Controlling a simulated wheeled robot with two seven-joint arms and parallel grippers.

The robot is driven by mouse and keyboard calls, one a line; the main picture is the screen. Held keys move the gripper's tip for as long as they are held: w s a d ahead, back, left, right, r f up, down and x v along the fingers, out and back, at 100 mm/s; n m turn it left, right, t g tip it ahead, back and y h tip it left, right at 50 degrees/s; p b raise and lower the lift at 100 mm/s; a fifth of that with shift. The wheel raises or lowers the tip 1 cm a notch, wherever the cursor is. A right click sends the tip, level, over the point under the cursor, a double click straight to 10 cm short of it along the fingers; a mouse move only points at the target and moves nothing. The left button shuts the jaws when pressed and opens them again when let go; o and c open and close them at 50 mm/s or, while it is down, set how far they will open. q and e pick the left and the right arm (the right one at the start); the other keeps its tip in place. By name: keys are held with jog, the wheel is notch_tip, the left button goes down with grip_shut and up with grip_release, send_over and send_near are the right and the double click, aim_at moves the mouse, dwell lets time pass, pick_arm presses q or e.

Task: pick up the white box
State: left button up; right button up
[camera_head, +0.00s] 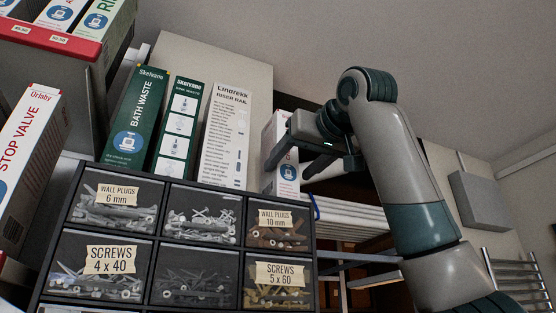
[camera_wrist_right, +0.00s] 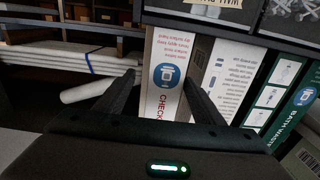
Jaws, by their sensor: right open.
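A narrow white box (camera_head: 284,150) with a blue round logo stands upright at the right end of the row of boxes on top of the drawer cabinet. It also shows in the right wrist view (camera_wrist_right: 168,52), with red "CHECK" lettering, between the two fingers. My right gripper (camera_head: 287,172) is open, with one finger on each side of this box; I cannot tell whether the fingers touch it. The gripper hides part of the box in the head view. My left gripper is not in view.
A white riser rail box (camera_head: 227,135) and green waste boxes (camera_head: 138,115) stand left of it. The drawer cabinet (camera_head: 157,223) is below, with plugs and screws. White pipes (camera_head: 350,215) lie right of it. A stop valve box (camera_head: 28,150) is far left.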

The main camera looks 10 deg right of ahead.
jog(key=shift+w, duration=0.25)
jog(key=shift+a, duration=0.1)
jog(key=shift+w+a+r+p, duration=0.2)
jog(key=shift+w+p, duration=0.25)
jog(key=shift+p, duration=0.25)
jog(key=p+x, duration=0.2)
jog(key=x, duration=0.1)
jog(key=shift+w+a+p, duration=0.2)
jog(key=shift+a+p, duration=0.1)
jog(key=shift+p, duration=0.1)
jog(key=shift+w+f, duration=0.15)
jog(key=shift+w, duration=0.25)
jog(key=shift+s, duration=0.1)
jog(key=shift+c, duration=0.5)
